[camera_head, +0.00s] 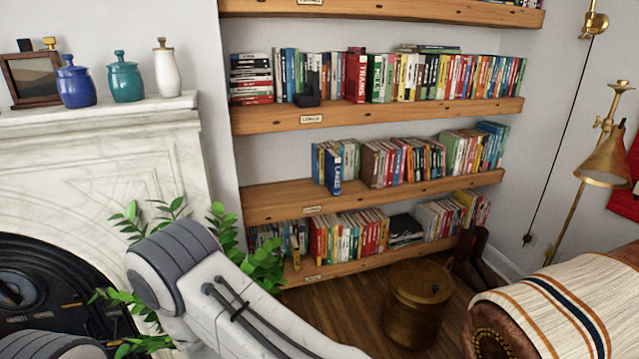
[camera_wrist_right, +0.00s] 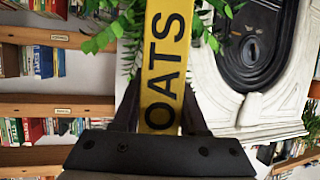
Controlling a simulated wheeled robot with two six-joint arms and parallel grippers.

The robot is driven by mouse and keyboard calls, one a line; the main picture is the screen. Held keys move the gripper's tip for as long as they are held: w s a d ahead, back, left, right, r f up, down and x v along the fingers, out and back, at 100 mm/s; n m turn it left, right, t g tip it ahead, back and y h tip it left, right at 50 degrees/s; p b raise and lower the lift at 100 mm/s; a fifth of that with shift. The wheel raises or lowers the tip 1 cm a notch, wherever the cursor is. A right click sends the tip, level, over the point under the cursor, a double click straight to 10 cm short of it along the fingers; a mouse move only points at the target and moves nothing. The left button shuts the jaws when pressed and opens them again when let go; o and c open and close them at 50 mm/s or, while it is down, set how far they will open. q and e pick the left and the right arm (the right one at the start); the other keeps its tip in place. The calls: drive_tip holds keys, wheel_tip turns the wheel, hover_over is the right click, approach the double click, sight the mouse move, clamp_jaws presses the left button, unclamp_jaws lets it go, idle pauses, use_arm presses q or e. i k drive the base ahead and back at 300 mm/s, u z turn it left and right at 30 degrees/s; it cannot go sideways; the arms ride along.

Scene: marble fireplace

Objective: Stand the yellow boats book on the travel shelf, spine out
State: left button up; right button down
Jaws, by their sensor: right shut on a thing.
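The yellow boats book (camera_wrist_right: 162,62) shows in the right wrist view, with the black letters "OATS" readable on its spine. My right gripper (camera_wrist_right: 160,108) is shut on it, a dark finger on each side. The head view does not show the held book or either gripper. Wooden shelves fill the wall in the head view: an upper shelf (camera_head: 380,113), a middle shelf (camera_head: 380,194) and a lower shelf (camera_head: 370,258). Each has a small label card on its front edge, too small to read, so I cannot tell which is travel.
The middle shelf has bare room left of its books, where a blue book (camera_head: 333,172) juts forward. A leafy plant (camera_head: 262,262) and a marble fireplace (camera_head: 110,160) stand left. A brass bin (camera_head: 418,300) and a striped-draped armchair (camera_head: 560,310) stand right of the shelves' front.

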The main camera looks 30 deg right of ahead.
sight(341, 103)
drive_tip(key=k, duration=0.95)
drive_tip(key=z, duration=0.8)
drive_tip(key=i, duration=2.45)
drive_tip(key=u, duration=0.2)
